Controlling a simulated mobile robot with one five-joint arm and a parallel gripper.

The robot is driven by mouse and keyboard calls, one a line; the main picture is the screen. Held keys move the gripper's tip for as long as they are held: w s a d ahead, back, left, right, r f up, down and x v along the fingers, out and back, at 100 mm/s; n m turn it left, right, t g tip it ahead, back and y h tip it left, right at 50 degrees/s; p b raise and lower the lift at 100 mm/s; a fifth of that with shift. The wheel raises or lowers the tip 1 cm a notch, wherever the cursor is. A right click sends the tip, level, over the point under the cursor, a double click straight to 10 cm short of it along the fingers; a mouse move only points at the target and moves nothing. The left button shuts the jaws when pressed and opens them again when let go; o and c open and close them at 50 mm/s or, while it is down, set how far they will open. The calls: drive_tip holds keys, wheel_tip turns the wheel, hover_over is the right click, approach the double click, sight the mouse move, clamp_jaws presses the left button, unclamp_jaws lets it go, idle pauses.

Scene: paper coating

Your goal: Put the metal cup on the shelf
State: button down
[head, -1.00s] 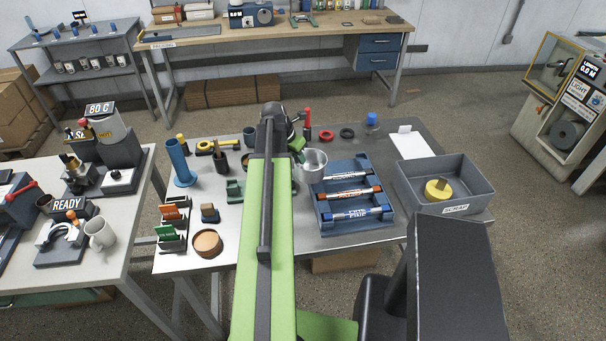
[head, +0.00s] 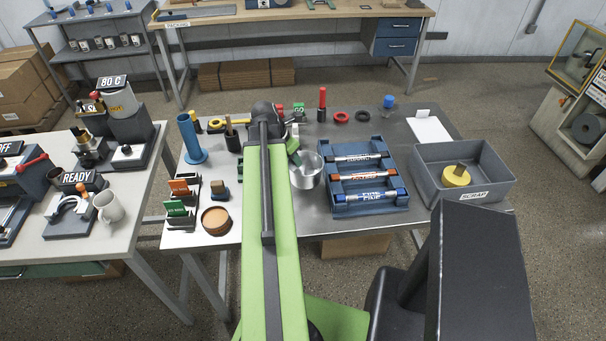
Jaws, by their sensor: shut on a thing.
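The metal cup (head: 306,175) is a shiny silver cup with an open top, left of the blue rod tray. My gripper (head: 294,152) is at the cup's upper left side and shut on it; my green arm and dark wrist hide much of the fingers. The cup appears upright, and I cannot tell whether its base touches the table. A grey shelf unit (head: 110,67) with two visible levels stands at the back left, far from my gripper.
The steel table (head: 330,218) holds the rod tray (head: 338,199), a scrap bin (head: 430,186), a blue cylinder (head: 190,140) and a round brown dish (head: 215,221). A pale table (head: 60,248) with machines and a mug stands at left. Floor shows between the front tables and back furniture.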

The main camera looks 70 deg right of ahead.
sight(294, 170)
wheel_tip(294, 170, down, 6)
drive_tip(key=b, duration=0.4)
drive_tip(key=shift+f, duration=0.1)
drive_tip(key=shift+r, duration=0.25)
drive_tip(key=shift+f, duration=0.2)
drive_tip(key=c, duration=1.6)
unclamp_jaws()
drive_tip(key=p+v, duration=1.1)
drive_tip(key=v, duration=0.1)
drive_tip(key=shift+r, duration=0.2)
